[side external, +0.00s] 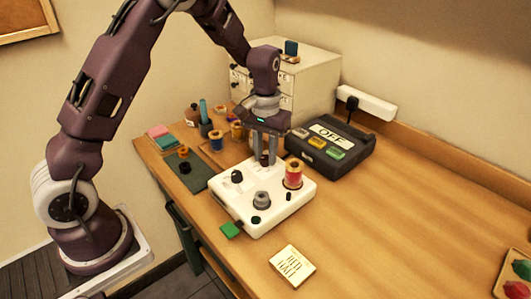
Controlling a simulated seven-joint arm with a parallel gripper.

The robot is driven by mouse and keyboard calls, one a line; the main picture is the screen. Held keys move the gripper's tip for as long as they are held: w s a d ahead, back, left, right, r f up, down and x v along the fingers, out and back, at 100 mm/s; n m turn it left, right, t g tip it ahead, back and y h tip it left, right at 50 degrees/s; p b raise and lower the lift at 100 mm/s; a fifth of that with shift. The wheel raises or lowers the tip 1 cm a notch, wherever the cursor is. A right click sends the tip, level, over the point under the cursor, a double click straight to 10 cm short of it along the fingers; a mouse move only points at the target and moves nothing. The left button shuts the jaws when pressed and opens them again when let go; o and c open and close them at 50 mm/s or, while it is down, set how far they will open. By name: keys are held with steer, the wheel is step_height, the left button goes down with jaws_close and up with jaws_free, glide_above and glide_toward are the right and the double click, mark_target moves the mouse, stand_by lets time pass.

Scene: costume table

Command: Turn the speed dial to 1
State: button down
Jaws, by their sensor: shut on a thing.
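A white machine (256,222) with rounded corners lies flat on the wooden table. A dark knob (237,176) stands on its left part, apart from my gripper. My gripper (265,161) points straight down over the machine's back part, its fingers shut on a small dark knob, mostly hidden between them; it appears to be the speed dial. The dial's markings and pointer are too small to read here. A red spool (293,174) stands at the machine's right, and a grey bobbin-like part (262,199) stands nearer the front.
A dark box (329,146) with an "OFF" label and several coloured buttons lies behind right. A cream drawer cabinet (305,85) stands behind. Several thread spools (215,139) are at left. A lettered card (292,265) lies in front; the table to the right is mostly clear.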

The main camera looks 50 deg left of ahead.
mark_target(265, 157)
stand_by(0.4)
steer(key=c, duration=1.1)
jaws_free()
steer(key=shift+c, duration=0.2)
step_height(265, 157, up, 7)
steer(key=shift+r, duration=0.1)
steer(key=s+d+r+m+t, duration=0.1)
steer(key=s+d+r+t, duration=0.15)
steer(key=s+r, duration=0.55)
steer(key=s+d+r+m+t, duration=0.1)
steer(key=s+d+r, duration=0.1)
steer(key=s, duration=0.7)
steer(key=s+d+r+m+t, duration=0.1)
steer(key=s+r+m+t, duration=0.1)
steer(key=s, duration=0.7)
steer(key=shift+s+d, duration=0.35)
steer(key=shift+s, duration=0.05)
